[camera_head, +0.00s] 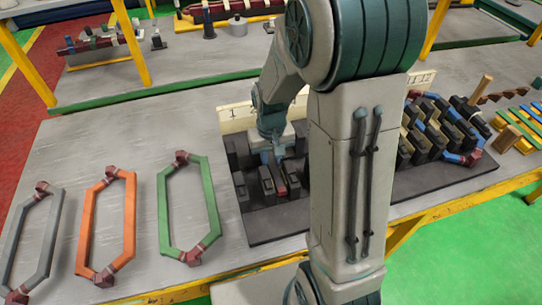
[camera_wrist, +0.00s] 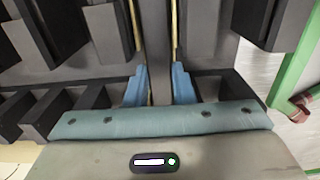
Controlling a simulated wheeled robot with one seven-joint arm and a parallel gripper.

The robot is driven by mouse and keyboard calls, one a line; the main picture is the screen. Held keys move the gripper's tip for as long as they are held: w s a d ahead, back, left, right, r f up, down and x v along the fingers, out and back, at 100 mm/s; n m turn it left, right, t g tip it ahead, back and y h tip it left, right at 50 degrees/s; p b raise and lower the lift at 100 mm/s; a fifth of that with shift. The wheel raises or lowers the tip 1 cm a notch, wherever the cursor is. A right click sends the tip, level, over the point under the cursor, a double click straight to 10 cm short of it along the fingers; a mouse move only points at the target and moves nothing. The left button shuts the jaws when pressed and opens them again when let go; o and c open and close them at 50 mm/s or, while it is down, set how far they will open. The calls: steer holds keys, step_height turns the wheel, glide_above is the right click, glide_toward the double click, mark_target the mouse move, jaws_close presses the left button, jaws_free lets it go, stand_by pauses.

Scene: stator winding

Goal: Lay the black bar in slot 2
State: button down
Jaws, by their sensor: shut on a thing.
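My gripper (camera_head: 277,157) points down into the near-left part of the dark slotted rack (camera_head: 290,222), a little right of the board marked 1 (camera_head: 233,114). In the wrist view its two blue fingers (camera_wrist: 159,88) stand a small gap apart, shut on a dark grey, upright piece between them, which I take to be the black bar (camera_wrist: 158,62). How deep the bar sits, and in which slot, I cannot tell. The number 2 is hidden behind my arm. Dark blocks with a reddish piece (camera_head: 280,182) stand just below the gripper.
Grey (camera_head: 33,240), orange (camera_head: 105,225) and green (camera_head: 188,210) six-sided coils lie on the table to the left. Tall dark blocks flank the fingers. Several dark blocks with blue and red coil parts (camera_head: 440,125) fill the rack's right end. My arm hides the rack's middle.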

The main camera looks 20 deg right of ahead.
mark_target(271, 160)
steer(key=shift+f+b, duration=0.45)
steer(key=shift+f, duration=0.2)
steer(key=shift+f, duration=0.2)
stand_by(0.5)
steer(key=c, duration=1.2)
jaws_free()
steer(key=shift+o, duration=0.2)
steer(key=shift+r, duration=0.15)
steer(key=shift+r+p, duration=0.45)
steer(key=shift+r, duration=0.25)
step_height(271, 160, up, 8)
steer(key=p, duration=0.5)
steer(key=shift+f+p, duration=0.2)
steer(key=shift+p, duration=0.1)
